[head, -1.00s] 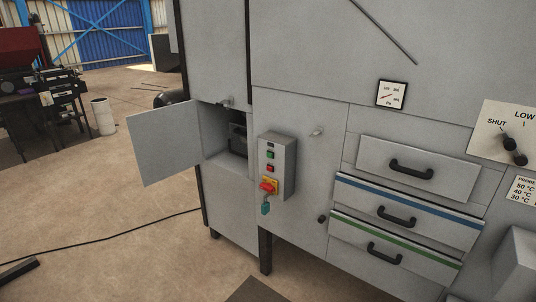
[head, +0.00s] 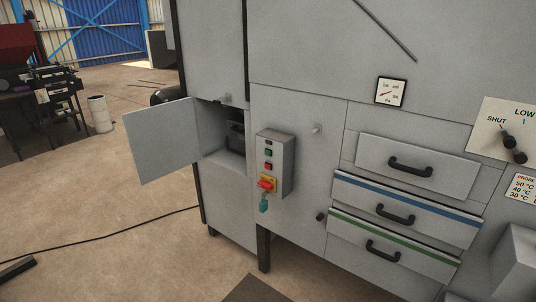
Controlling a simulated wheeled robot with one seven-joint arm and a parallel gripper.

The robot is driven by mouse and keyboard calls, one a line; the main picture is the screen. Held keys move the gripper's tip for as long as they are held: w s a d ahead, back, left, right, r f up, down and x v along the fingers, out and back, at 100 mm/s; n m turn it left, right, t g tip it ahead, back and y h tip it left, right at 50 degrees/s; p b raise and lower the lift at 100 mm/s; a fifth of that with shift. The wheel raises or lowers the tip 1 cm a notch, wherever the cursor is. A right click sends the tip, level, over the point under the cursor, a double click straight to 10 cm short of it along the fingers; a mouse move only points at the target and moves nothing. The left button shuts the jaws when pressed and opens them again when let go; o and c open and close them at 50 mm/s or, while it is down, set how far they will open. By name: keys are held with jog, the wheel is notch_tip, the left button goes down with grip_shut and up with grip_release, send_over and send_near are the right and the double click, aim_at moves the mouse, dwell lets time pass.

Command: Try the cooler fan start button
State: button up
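A grey control box (head: 275,163) is fixed to the front of the large grey cabinet in the head view. It has a small dark window or label at the top, a green button (head: 268,152) below it and a red button (head: 268,166) under that. Lower down is a red rotary switch (head: 266,184) on a yellow plate, with a teal tag or padlock (head: 263,205) hanging beneath. Which button belongs to the cooler fan cannot be read. My gripper is not in view.
A small cabinet door (head: 160,142) stands open left of the box, jutting outward. Drawers (head: 415,165) with black handles lie to the right, near a gauge (head: 391,92) and a SHUT/LOW lever panel (head: 508,130). A black cable (head: 110,238) crosses the floor at left.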

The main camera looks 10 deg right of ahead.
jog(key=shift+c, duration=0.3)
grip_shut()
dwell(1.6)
